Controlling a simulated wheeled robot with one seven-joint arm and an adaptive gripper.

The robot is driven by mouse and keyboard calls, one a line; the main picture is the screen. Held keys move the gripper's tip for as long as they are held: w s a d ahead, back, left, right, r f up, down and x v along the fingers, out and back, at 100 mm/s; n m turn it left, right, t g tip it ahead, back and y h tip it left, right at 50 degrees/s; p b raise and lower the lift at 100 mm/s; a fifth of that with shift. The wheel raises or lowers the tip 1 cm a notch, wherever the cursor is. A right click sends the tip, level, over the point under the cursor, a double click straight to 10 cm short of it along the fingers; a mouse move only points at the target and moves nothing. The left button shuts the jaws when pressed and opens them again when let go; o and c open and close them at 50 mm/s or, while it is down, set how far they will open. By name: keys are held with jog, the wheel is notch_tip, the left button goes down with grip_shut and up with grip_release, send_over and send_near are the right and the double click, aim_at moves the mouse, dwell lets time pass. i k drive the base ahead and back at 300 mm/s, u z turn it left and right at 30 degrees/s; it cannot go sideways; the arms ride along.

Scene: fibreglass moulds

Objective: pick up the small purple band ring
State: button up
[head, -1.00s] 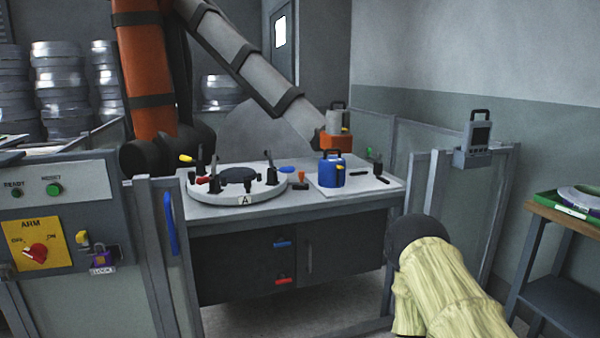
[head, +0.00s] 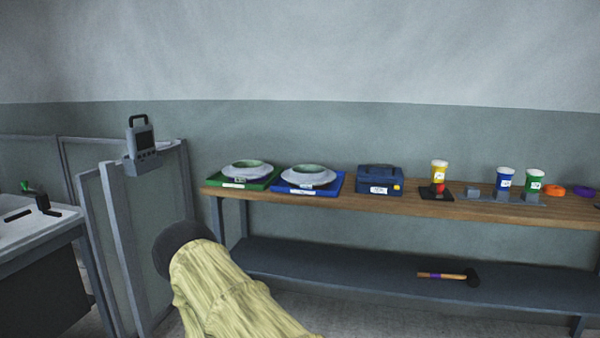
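A small, low purple item (head: 586,191) lies on the wooden bench top near the right edge of the head view, beside a similar orange one (head: 555,190). It looks rounded, but it is too small to tell whether it is the band ring. A hammer (head: 445,276) on the lower shelf has a purple stretch on its handle. My gripper is not in view. A yellow fabric-covered form with a dark rounded end shows at the lower left, probably part of my arm.
The wooden bench (head: 400,203) holds a green tray (head: 214,181) and a blue tray (head: 336,186) with round moulds, a blue case (head: 380,180), and yellow (head: 439,172), blue (head: 506,180) and green (head: 535,182) jars. Fence panels (head: 140,240) with a handheld device (head: 141,145) stand at left.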

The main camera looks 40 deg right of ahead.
aim_at(249, 171)
jog(key=z, duration=1.15)
